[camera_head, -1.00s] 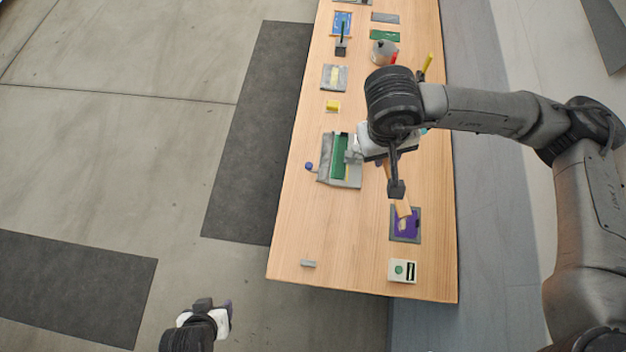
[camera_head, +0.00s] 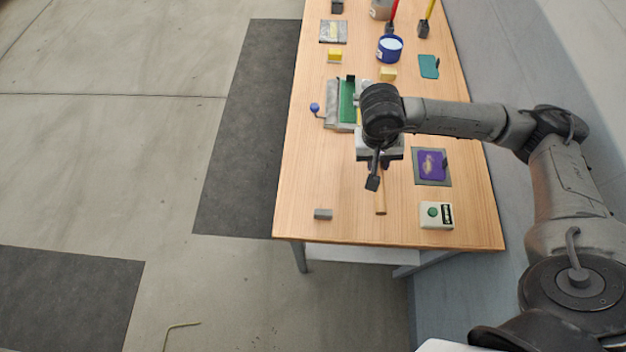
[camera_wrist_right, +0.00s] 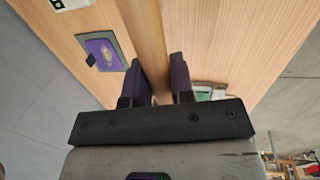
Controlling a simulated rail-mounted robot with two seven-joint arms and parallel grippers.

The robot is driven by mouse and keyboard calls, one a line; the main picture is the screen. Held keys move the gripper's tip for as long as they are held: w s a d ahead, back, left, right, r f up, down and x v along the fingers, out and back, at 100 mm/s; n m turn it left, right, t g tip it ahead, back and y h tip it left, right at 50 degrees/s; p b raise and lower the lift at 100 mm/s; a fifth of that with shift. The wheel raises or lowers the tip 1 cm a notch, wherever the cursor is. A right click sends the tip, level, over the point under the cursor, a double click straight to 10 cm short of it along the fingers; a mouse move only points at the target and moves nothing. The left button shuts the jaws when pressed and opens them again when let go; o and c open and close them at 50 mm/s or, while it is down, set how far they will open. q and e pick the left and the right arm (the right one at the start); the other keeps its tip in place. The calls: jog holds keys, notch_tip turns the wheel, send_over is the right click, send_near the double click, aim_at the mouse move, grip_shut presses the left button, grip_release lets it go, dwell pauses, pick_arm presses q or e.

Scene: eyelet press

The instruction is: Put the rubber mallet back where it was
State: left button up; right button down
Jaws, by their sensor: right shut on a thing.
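The mallet's wooden handle (camera_head: 380,198) shows below my right gripper (camera_head: 374,178) in the head view, pointing toward the table's near end. In the right wrist view the handle (camera_wrist_right: 150,40) runs up between the two dark fingers of the right gripper (camera_wrist_right: 158,75), which is shut on it. The mallet's head is hidden in both views. In the head view the handle is left of the purple panel on its grey plate (camera_head: 418,178). I cannot tell whether the mallet touches the table. My left gripper is out of view.
A press with a green strip (camera_head: 346,102) and blue-knobbed lever stands just left of the arm. A white box with a green button (camera_head: 436,214) and a small grey block (camera_head: 323,214) are near the front edge. A blue tin (camera_head: 390,48) stands farther back. Bare wood lies between block and handle.

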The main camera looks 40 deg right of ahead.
jog(key=shift+s+a+f+b, duration=0.1)
jog(key=shift+f+b, duration=0.25)
jog(key=shift+f, duration=0.5)
jog(key=w+a+f, duration=0.2)
jog(key=w, duration=0.1)
jog(key=w+a+f, duration=0.2)
jog(key=w, duration=0.1)
jog(key=w+a+f, duration=0.2)
jog(key=w+f, duration=0.1)
jog(key=shift+w+a, duration=0.25)
jog(key=shift+w, duration=0.05)
jog(key=shift+f+p, duration=0.3)
jog(key=shift+f, duration=1.65)
jog(key=shift+f, duration=0.2)
jog(key=c, duration=1)
grip_release()
jog(key=shift+r, duration=0.1)
jog(key=r, duration=0.4)
jog(key=w+r, duration=0.1)
jog(key=r, duration=0.3)
jog(key=a+r, duration=0.1)
jog(key=r, duration=0.3)
jog(key=shift+w+a, duration=0.1)
jog(key=shift+w, duration=0.15)
jog(key=shift+a, duration=0.1)
